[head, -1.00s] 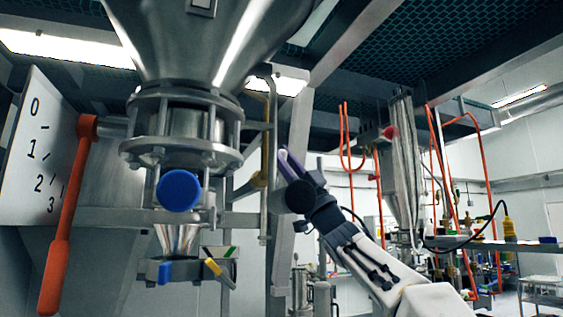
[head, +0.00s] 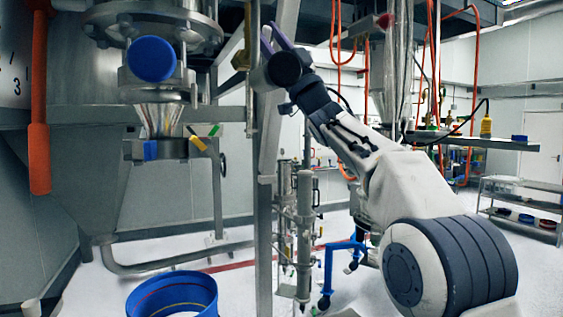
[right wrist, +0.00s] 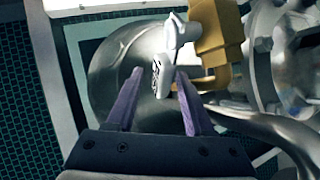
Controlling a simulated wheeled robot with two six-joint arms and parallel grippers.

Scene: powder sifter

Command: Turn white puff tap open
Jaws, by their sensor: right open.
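The white puff tap (right wrist: 162,78) is a small white lever on a white stem, joined to a brass-yellow valve body (right wrist: 220,40) in the right wrist view. My right gripper (right wrist: 159,72) is open, with its two purple fingers on either side of the white lever in that picture. I cannot tell whether they touch it. In the head view my right gripper (head: 273,38) is raised beside the steel hopper's pipe and brass fitting. The white lever cannot be made out there. My left gripper is not in view.
A round blue cap (head: 152,59) and an orange lever (head: 39,110) are on the hopper at left. A steel post (head: 265,200) stands close to my right gripper. A blue bucket (head: 172,298) is on the floor below. A shelf (head: 520,212) stands far right.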

